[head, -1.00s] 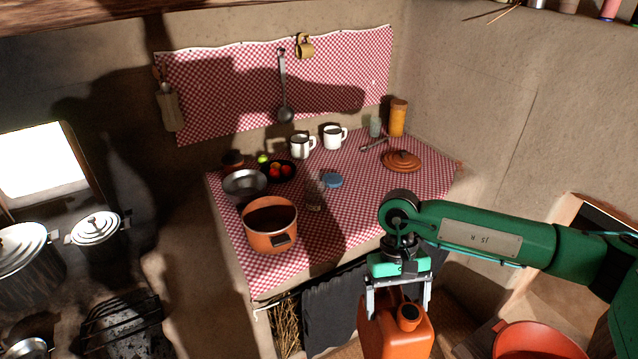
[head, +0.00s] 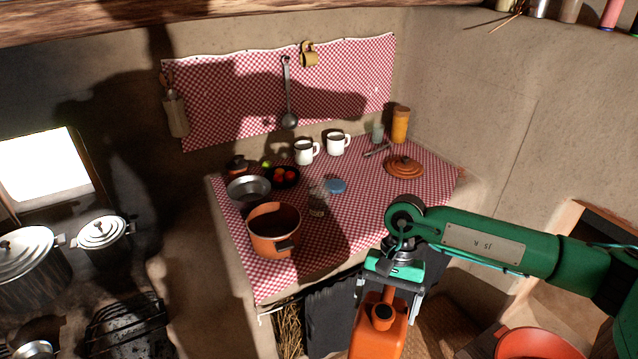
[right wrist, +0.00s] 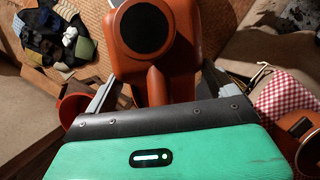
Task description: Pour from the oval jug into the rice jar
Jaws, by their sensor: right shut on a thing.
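The orange oval jug (head: 378,335) hangs below my right gripper (head: 389,296), in front of the table's right front edge and lower than its top. The gripper is shut on the jug's upper part. In the right wrist view the jug (right wrist: 186,55) fills the upper middle, its round dark mouth or cap towards the camera, between the fingers of my right gripper (right wrist: 158,95). A small clear glass jar (head: 317,203), apparently the rice jar, stands on the checked cloth beside a blue lid (head: 336,186). Its contents are hard to make out. My left gripper is out of view.
An orange pot (head: 273,230) stands at the table's (head: 352,223) front left, beside the jar. A metal bowl (head: 248,188), a black bowl of red fruit (head: 286,177), white mugs (head: 306,152) and a terracotta lid (head: 404,168) stand around.

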